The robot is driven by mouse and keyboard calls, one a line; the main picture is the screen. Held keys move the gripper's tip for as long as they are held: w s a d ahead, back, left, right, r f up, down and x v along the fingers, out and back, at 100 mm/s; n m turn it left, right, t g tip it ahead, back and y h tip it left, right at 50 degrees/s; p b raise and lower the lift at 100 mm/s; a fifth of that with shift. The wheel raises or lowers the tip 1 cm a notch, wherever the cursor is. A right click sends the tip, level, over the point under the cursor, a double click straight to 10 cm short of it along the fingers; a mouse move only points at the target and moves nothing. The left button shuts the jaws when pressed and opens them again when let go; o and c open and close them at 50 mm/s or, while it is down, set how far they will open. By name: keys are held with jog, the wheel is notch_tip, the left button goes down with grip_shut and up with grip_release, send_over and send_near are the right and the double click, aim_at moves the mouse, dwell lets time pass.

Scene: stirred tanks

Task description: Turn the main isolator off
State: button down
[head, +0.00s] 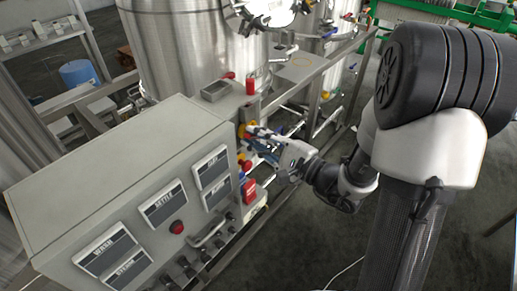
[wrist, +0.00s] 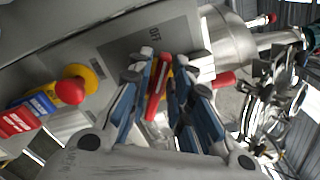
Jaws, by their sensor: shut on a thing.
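The main isolator is a red handle (wrist: 157,88) on a yellow backing, seen in the wrist view between my fingers. My gripper (wrist: 160,80) is shut on this red handle, with blue-padded fingers on both sides of it. A grey plate behind it carries lettering that seems to read OFF. In the head view my gripper (head: 258,133) reaches the right end face of the grey control cabinet (head: 130,165). There the yellow of the isolator (head: 241,131) shows at the fingertips, and the rest is largely hidden by them.
A red mushroom button (wrist: 70,90) on a yellow ring sits left of the isolator in the wrist view, beside blue and red labels. Steel tanks (head: 195,45) stand behind the cabinet. Pipes run close behind my gripper.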

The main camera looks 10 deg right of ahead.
jog(key=shift+s+a+f+n+b, duration=0.1)
jog(key=shift+f+n+b, duration=0.15)
jog(key=shift+n+b, duration=0.85)
jog(key=shift+w+a+f+n+b, duration=0.1)
jog(key=shift+f+n+b, duration=0.15)
jog(key=shift+n+b, duration=0.85)
jog(key=shift+s+f+n+b, duration=0.1)
jog(key=shift+f+n+b, duration=0.15)
jog(key=shift+n+b, duration=0.85)
jog(key=c, duration=1.7)
grip_release()
jog(key=shift+o, duration=0.2)
jog(key=shift+s+d, duration=0.1)
jog(key=v, duration=1.1)
jog(key=shift+s+d, duration=0.2)
jog(key=shift+s, duration=0.15)
